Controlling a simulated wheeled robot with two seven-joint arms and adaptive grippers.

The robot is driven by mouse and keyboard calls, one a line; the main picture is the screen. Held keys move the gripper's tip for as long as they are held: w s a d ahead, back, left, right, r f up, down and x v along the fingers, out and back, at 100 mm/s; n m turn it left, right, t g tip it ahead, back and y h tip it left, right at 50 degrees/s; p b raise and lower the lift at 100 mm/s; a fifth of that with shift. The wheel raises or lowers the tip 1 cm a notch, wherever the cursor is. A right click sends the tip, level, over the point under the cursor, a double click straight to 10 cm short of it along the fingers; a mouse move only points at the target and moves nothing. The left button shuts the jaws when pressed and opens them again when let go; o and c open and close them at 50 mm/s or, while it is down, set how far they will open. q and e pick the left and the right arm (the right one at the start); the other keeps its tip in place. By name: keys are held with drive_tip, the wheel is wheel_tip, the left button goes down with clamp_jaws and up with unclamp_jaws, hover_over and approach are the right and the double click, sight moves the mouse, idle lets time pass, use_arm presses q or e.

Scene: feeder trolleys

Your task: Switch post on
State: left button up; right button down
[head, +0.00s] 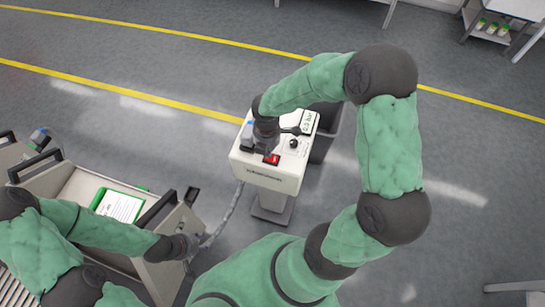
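The post (272,176) is a white box with a sloped top on a grey pedestal. On its top I see a red switch (271,159) near the front edge, a dark knob (293,144) and a small green-edged display (307,122). My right gripper (267,147) hangs over the left part of the top, pointing down, just behind the red switch. It hides part of the panel, and I cannot tell if it touches. My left gripper (192,246) is at the right end of the trolley (167,257). The fingers of both are too small and dark to read.
The trolley at the left has dark handles (157,208) and a green-framed sheet (118,206). A dark grey bin (325,130) stands behind the post.

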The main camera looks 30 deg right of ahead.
drive_tip(key=shift+f+b, duration=0.4)
drive_tip(key=shift+f, duration=0.2)
idle(0.3)
drive_tip(key=shift+r, duration=0.1)
wheel_tip(320, 180, up, 7)
drive_tip(key=p, duration=0.6)
drive_tip(key=shift+p, duration=0.4)
idle(0.3)
drive_tip(key=s+a+f+m+y, duration=0.2)
drive_tip(key=s+a+f+m, duration=0.3)
drive_tip(key=a+f+m, duration=0.2)
drive_tip(key=s+a+f+m+y, duration=0.2)
drive_tip(key=s+a+f+m, duration=0.4)
drive_tip(key=f+m, duration=0.5)
drive_tip(key=a+m, duration=0.1)
drive_tip(key=m, duration=0.3)
drive_tip(key=shift+s+a+m, duration=0.15)
drive_tip(key=shift+a+m, duration=0.1)
drive_tip(key=shift+m, duration=0.05)
